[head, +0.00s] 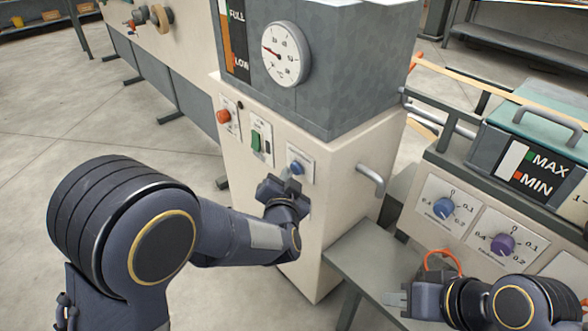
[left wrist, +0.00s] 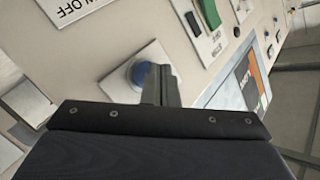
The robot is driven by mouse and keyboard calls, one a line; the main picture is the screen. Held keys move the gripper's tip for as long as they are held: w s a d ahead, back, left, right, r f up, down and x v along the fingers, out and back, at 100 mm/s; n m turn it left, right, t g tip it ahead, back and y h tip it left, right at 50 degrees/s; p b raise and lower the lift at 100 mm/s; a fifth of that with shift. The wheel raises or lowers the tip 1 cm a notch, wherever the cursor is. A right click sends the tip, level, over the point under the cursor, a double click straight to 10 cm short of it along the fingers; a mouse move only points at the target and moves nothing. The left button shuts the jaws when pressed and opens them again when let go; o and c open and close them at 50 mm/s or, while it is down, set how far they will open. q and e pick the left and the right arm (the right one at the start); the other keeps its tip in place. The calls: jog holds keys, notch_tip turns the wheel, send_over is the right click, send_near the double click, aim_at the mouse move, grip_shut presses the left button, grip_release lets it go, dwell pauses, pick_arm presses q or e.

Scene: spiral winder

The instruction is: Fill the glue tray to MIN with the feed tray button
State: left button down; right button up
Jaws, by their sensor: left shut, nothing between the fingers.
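The blue feed tray button (head: 297,168) sits on a pale plate on the front of the cream cabinet. My left gripper (head: 290,184) is shut and empty, its fingertips at the button's lower edge; whether they touch it I cannot tell. In the left wrist view the blue button (left wrist: 140,74) shows just left of the shut fingers (left wrist: 160,84). The glue tray's level gauge (head: 515,160), marked MAX and MIN, is at the right, with a white strip and a red-orange part beside the labels. My right gripper (head: 398,299) is low at the right, over the grey bench.
A red knob (head: 223,116) and a green switch (head: 256,141) are left of the button. A tank with a dial gauge (head: 286,54) stands above. A handle (head: 371,180) juts from the cabinet's right. Blue (head: 443,207) and purple (head: 503,244) dials are on the right panel.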

pick_arm(q)
jog(key=shift+w+d, duration=0.25)
jog(key=shift+d, duration=0.1)
dwell(1.6)
dwell(1.6)
jog(key=shift+s+a, duration=0.5)
jog(key=shift+a, duration=0.2)
jog(key=shift+a, duration=0.1)
jog(key=shift+s+a, duration=0.75)
jog(key=shift+a, duration=0.25)
jog(key=shift+s+a, duration=0.75)
jog(key=shift+a, duration=0.2)
